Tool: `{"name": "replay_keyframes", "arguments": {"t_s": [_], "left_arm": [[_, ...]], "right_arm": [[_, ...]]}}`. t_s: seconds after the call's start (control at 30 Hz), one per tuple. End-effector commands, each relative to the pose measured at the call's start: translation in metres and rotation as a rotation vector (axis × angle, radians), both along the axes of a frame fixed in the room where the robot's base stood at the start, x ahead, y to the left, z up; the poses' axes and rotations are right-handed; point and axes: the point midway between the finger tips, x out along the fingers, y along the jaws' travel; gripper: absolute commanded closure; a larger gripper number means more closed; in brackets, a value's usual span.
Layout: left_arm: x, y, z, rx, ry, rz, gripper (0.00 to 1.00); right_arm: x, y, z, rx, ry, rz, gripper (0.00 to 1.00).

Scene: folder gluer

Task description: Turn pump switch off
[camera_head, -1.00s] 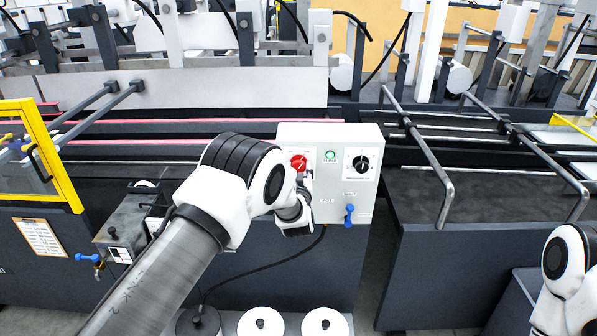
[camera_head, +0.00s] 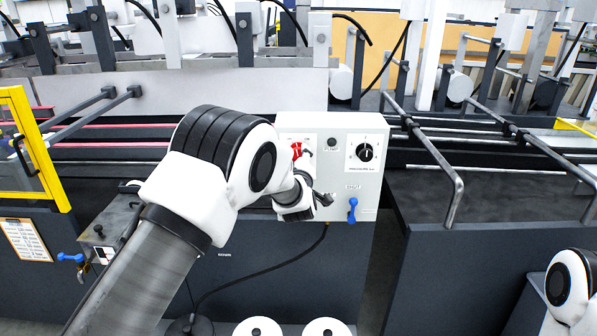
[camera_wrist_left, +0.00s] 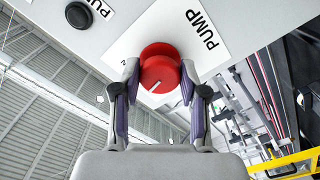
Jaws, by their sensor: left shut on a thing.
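The red pump switch (camera_head: 296,150) is a round knob on the upper left of the pale control box (camera_head: 340,185). In the left wrist view the red knob (camera_wrist_left: 160,68) sits on a white plate labelled PUMP, with a white pointer line on its face. My left gripper (camera_wrist_left: 160,80) is shut on the knob, one finger on each side. The pump lamp (camera_head: 331,143) to the right of the switch is dark. My right gripper is out of the head view.
A black dial (camera_head: 365,152) is on the box's upper right. A blue-handled valve (camera_head: 352,208) is below it. A black hose (camera_head: 275,263) hangs under the box. Metal rails (camera_head: 430,150) stand to the right. White round lids (camera_head: 257,327) are on the floor below.

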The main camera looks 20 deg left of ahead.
Motion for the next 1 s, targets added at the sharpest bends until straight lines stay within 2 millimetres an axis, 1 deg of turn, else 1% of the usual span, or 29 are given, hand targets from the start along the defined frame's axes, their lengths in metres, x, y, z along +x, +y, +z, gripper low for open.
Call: {"name": "replay_keyframes", "arguments": {"t_s": [0.03, 0.1, 0.4, 0.63, 1.0], "left_arm": [[0.000, 0.000, -0.006, -0.038, -0.014, 0.000, 0.92], [0.000, 0.000, -0.006, -0.097, -0.031, 0.000, 0.92], [0.000, 0.000, -0.003, -0.299, -0.088, 0.000, 0.92], [0.000, 0.000, -0.001, -0.380, -0.109, 0.000, 0.92], [0.000, 0.000, 0.001, -0.404, -0.116, 0.000, 0.92]], "right_arm": [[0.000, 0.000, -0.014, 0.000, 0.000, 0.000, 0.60], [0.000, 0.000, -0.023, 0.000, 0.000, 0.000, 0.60], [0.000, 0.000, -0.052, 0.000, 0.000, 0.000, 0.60], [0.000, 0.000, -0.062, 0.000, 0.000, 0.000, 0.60], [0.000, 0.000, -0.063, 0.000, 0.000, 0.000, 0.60]]}}
